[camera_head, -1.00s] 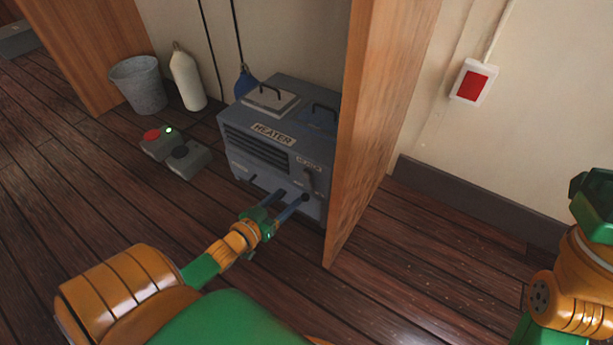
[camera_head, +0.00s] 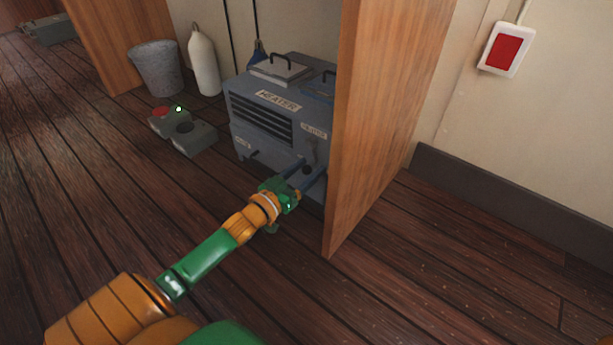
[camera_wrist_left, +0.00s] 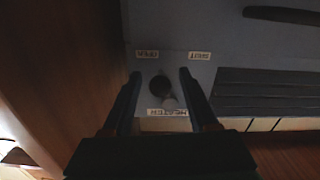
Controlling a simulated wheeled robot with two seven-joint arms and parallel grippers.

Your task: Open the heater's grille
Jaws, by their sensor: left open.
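The blue-grey heater (camera_head: 284,146) stands on the floor, its right side hidden by a wooden panel. Its grille (camera_head: 262,118), dark with horizontal slats, is on the front below the HEATER label; it looks shut. The grille also shows at the right of the left wrist view (camera_wrist_left: 270,92). My left gripper (camera_head: 313,166) is open at the heater's lower right front. In the left wrist view, its two fingers (camera_wrist_left: 160,74) lie on either side of a dark round knob (camera_wrist_left: 160,87); contact cannot be told. My right gripper is out of view.
The wooden panel (camera_head: 378,130) rises close to the right of my left gripper. A two-button control box (camera_head: 184,130), grey bucket (camera_head: 157,68) and white bottle (camera_head: 205,62) stand left of the heater. A red wall switch (camera_head: 506,50) is at right. Front floor is clear.

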